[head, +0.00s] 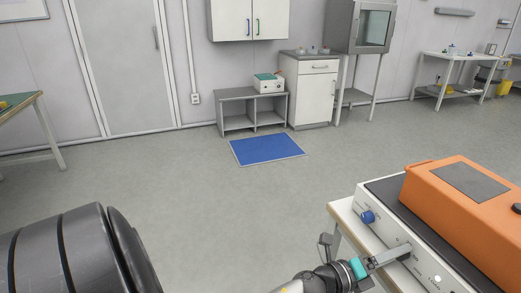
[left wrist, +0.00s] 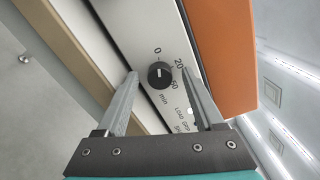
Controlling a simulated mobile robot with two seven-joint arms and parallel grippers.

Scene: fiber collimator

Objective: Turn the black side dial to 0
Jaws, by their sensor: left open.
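The black side dial (left wrist: 160,75) shows in the left wrist view on the white panel (left wrist: 143,30) of an orange-topped machine (head: 465,203). Printed marks 0, 20 and 50 stand around it, with "min" below. A small pale mark on the dial runs roughly up and down in the picture, towards the 0 side; its exact setting is hard to read. My left gripper (left wrist: 160,73) is open, with one finger on each side of the dial; contact is not clear. In the head view my left gripper (head: 395,254) is at the panel and hides the dial. My right gripper is not in view.
A blue knob (head: 368,216) sits on the same panel, farther back. The machine stands on a pale table (head: 345,214). A blue mat (head: 267,149) lies on open grey floor. Low shelves (head: 236,108) and cabinets stand along the wall.

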